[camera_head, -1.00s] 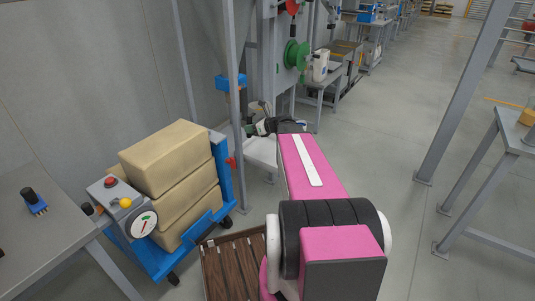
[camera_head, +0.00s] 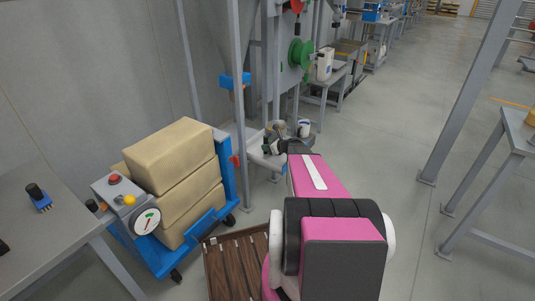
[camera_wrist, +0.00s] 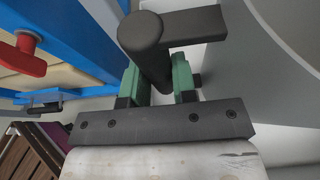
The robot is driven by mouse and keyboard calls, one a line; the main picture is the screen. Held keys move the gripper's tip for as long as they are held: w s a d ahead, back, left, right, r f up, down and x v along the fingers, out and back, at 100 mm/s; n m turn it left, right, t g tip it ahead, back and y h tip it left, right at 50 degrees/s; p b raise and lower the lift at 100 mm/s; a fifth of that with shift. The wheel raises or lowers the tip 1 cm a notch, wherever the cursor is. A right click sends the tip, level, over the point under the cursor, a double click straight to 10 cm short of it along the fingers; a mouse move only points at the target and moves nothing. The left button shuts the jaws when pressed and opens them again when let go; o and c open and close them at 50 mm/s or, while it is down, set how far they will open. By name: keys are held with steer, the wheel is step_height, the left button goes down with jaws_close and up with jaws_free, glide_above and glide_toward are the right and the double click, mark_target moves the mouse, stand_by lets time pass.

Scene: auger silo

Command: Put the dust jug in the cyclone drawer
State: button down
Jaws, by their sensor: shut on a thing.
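My gripper (camera_head: 268,140) is at the far end of my arm, low beside the grey machine. In the wrist view its green fingertips (camera_wrist: 160,80) are shut on a dark grey handle (camera_wrist: 152,55), a round post with a side bar. I cannot tell for certain what the handle belongs to. A white drawer or tray (camera_head: 262,158) shows below and beside my gripper, partly hidden by it. A pale jug-like container (camera_head: 324,64) stands on a small table farther back; I cannot tell whether it is the dust jug.
A blue cart (camera_head: 229,180) with stacked tan sacks (camera_head: 175,165) stands close on the left. A grey post (camera_head: 240,90) rises beside my gripper. A grey table (camera_head: 50,240) is at the near left. The floor to the right (camera_head: 400,150) is clear.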

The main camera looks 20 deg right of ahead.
steer(key=shift+f, duration=2.1)
steer(key=shift+f, duration=0.1)
steer(key=c, duration=1.2)
jaws_free()
